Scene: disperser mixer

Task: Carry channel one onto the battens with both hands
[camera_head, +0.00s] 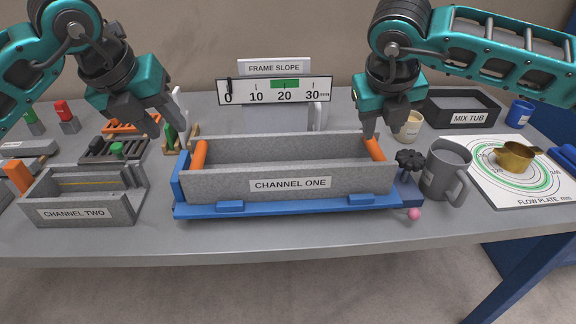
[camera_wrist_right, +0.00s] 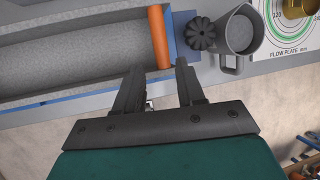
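Channel one (camera_head: 290,185) is a long grey trough with an orange bar at each end, the left bar (camera_head: 199,158) and the right bar (camera_head: 374,148). It sits level in a blue cradle (camera_head: 290,208) in the middle of the table. My left gripper (camera_head: 166,128) is above and left of the left bar, looks open and touches nothing I can see. My right gripper (camera_head: 385,128) is above the right bar. In the right wrist view its fingers (camera_wrist_right: 156,80) are apart and empty, close to the orange bar (camera_wrist_right: 159,36). I cannot clearly pick out the battens; a dark slatted rack (camera_head: 114,149) lies at left.
Channel two (camera_head: 75,213) stands left of the cradle. A grey mug (camera_head: 444,168) and a black flower-shaped item (camera_head: 410,160) crowd the cradle's right end. A slope gauge (camera_head: 274,91) stands behind. A flow plate (camera_head: 540,187) with a brass cup lies at right.

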